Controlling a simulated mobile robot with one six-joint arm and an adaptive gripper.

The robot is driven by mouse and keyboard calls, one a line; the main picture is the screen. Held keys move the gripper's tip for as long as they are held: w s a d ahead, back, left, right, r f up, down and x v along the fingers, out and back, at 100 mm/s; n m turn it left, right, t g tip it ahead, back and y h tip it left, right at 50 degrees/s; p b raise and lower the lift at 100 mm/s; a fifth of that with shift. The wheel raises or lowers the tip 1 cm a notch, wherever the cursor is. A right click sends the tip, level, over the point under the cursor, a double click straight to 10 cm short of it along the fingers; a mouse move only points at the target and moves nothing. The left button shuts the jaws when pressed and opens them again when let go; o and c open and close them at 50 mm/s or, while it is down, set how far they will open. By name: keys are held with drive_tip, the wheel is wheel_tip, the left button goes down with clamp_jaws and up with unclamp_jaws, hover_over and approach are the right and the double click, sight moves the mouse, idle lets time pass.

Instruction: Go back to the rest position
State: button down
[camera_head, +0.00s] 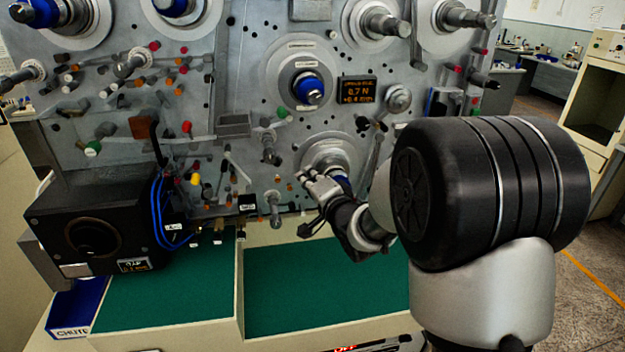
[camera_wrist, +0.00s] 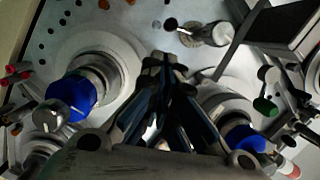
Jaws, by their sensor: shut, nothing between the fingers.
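My gripper (camera_head: 318,186) is in front of the lower middle of the winding machine's panel (camera_head: 240,60), close to the lower spindle (camera_head: 325,152) with a blue hub. In the wrist view my gripper (camera_wrist: 165,62) is shut, its dark fingers together with nothing between them. There, one spindle with a blue cap (camera_wrist: 72,95) is to the left of the fingers and another blue-capped one (camera_wrist: 248,138) is to the right. In the head view my arm hides part of the panel's right side. Whether the fingers touch the lower spindle cannot be told.
A spindle with a blue hub (camera_head: 308,88) and a small display (camera_head: 358,90) sit above my gripper. A black box (camera_head: 95,225) with blue cables stands at left, above a blue chute bin (camera_head: 78,308). The green work surface (camera_head: 320,285) below is mostly clear. Several pegs protrude from the panel.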

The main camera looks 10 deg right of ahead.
drive_tip(key=s+d+n+g+h+b, duration=0.35)
drive_tip(key=s+n+g, duration=0.2)
drive_tip(key=s, duration=1.25)
drive_tip(key=s+f+n+g, duration=0.2)
drive_tip(key=s+f+g, duration=0.1)
drive_tip(key=s, duration=0.9)
drive_tip(key=s+a+f+n+g, duration=0.1)
drive_tip(key=s+f+n+g, duration=0.2)
drive_tip(key=s, duration=0.9)
drive_tip(key=shift+a+b, duration=0.3)
